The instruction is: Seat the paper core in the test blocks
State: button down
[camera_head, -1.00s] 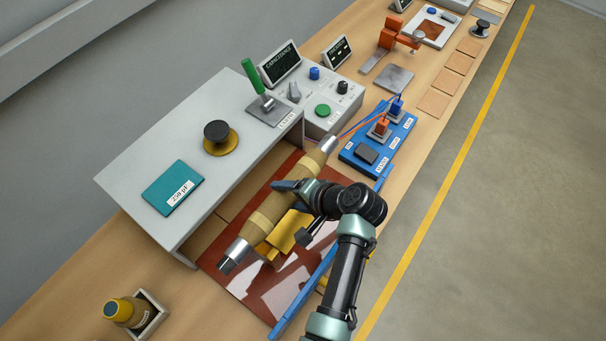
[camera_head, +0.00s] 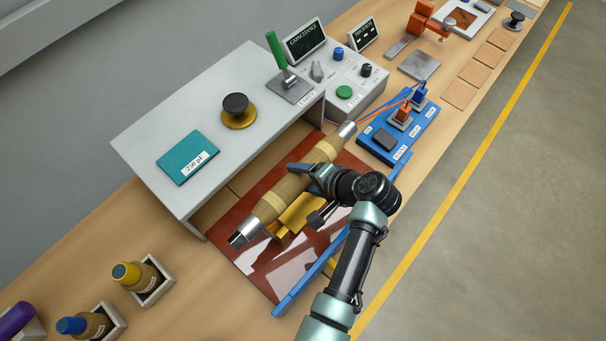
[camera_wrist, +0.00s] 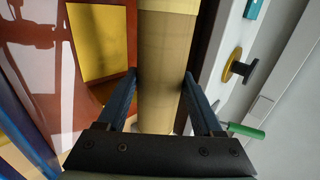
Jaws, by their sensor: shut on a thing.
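The paper core (camera_head: 292,192) is a tan roll with silver metal ends, lying diagonally above the red-brown mat in the head view. My gripper (camera_head: 304,176) is shut across its middle. In the wrist view the core (camera_wrist: 165,70) runs between the two dark blue fingers of my gripper (camera_wrist: 160,95). A yellow block (camera_head: 300,214), which looks like one of the test blocks, stands beneath and beside the core; it also shows in the wrist view (camera_wrist: 97,42). I cannot tell whether the core touches it. Any other block is hidden.
A grey raised shelf (camera_head: 150,125) stands left of the core, with a teal card (camera_head: 188,158) and a black knob (camera_head: 237,106). A blue clip board (camera_head: 398,130) lies beyond. A blue rail (camera_head: 310,272) edges the red-brown mat (camera_head: 262,270). Bottles in holders (camera_head: 140,277) stand at lower left.

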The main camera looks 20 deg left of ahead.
jog(key=shift+w+f+b, duration=0.1)
jog(key=shift+f+b, duration=2.15)
jog(key=shift+f, duration=0.7)
jog(key=shift+f+b, duration=0.3)
jog(key=shift+f, duration=0.1)
